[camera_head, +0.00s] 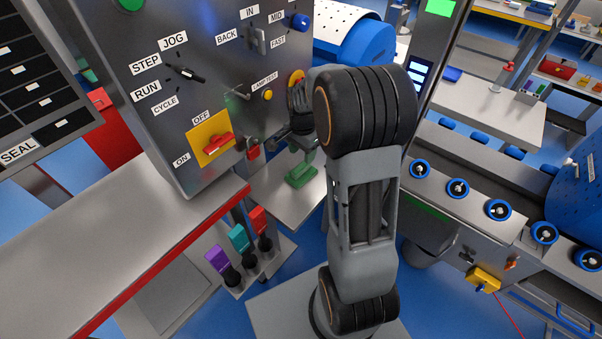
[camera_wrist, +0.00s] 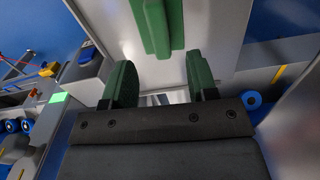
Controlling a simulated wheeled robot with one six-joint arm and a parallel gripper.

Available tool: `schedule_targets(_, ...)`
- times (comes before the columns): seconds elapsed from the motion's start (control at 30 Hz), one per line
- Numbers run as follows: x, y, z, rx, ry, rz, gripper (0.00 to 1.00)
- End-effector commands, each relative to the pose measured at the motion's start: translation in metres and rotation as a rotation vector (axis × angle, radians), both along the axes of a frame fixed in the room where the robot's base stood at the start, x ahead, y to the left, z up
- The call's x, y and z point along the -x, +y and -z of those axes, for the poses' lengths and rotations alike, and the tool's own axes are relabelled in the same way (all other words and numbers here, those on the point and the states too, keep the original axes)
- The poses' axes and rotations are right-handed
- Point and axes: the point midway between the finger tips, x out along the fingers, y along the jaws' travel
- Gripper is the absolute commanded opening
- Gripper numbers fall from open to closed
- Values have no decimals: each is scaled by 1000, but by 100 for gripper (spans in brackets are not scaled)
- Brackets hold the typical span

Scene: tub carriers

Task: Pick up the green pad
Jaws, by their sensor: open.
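The green pad (camera_head: 301,176) is a small green block on a pale grey shelf (camera_head: 273,190), below the control panel. It also shows in the wrist view (camera_wrist: 158,22) at the top, cut off by the frame edge. My gripper (camera_head: 297,146) is above the pad in the head view, partly hidden by my arm. In the wrist view my gripper (camera_wrist: 160,65) has its two dark green fingers spread apart with nothing between them. The pad lies beyond the fingertips, roughly in line with the gap, and looks apart from them.
The control panel (camera_head: 125,60) with knobs and switches stands close left of my gripper. Purple (camera_head: 218,258), teal (camera_head: 238,237) and red (camera_head: 258,219) paddles stand below the shelf. A grey counter with a red edge (camera_head: 110,300) is at left, and a roller conveyor (camera_head: 478,195) at right.

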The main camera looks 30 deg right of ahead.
Motion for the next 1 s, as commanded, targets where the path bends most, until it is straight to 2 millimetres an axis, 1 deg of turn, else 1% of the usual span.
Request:
schedule_targets(0.03, 0, 0, 6, 0, 2, -1, 53)
schedule_targets(0.1, 1, 1, 11, 0, 2, -1, 53)
schedule_targets(0.27, 1, 1, 17, -1, 1, -2, 53)
schedule_targets(0.6, 2, 5, 59, -1, 1, -1, 53)
schedule_targets(0.73, 2, 5, 65, 0, 0, -2, 53)
schedule_targets(0.97, 2, 4, 66, 0, -1, -2, 53)
schedule_targets(1.0, 2, 4, 66, 0, 0, -2, 50)
